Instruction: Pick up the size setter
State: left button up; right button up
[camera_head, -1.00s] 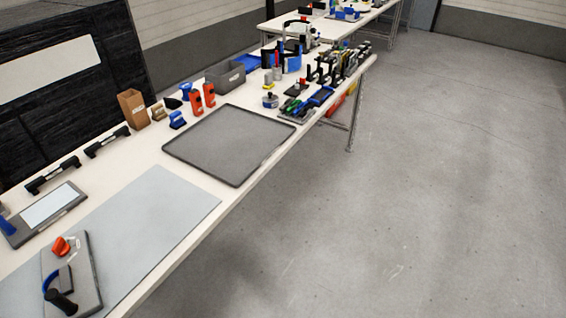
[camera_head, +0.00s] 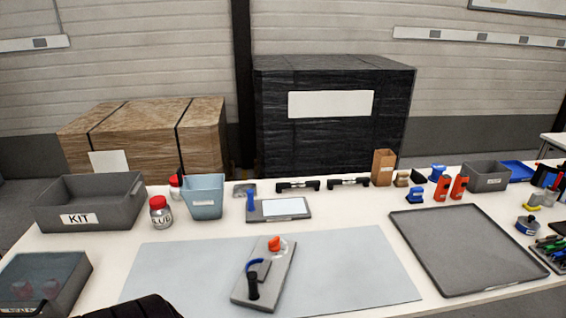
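No object carries a readable "size setter" label, so I cannot tell for sure which thing it is. A grey board (camera_head: 276,285) lies tilted on the pale blue mat (camera_head: 360,265) in the middle of the table. On it are a black knobbed post (camera_head: 252,287), a blue curved piece (camera_head: 256,263) and a red knob (camera_head: 274,243) with a clear part beside it. Behind the mat lies a dark tablet-like plate (camera_head: 283,208) with a white face and a blue piece at its left. Neither gripper shows; only a dark shape, possibly my arm, is at the bottom left edge.
A KIT bin (camera_head: 91,203), a red-capped jar (camera_head: 161,216) and a pale blue bin (camera_head: 203,198) stand left. A grey tray (camera_head: 470,250) lies empty at right. Black handles (camera_head: 298,186), orange tools (camera_head: 442,187) and a grey box (camera_head: 486,177) line the back.

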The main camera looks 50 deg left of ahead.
aim_at(259, 287)
jog(key=u, duration=1.7)
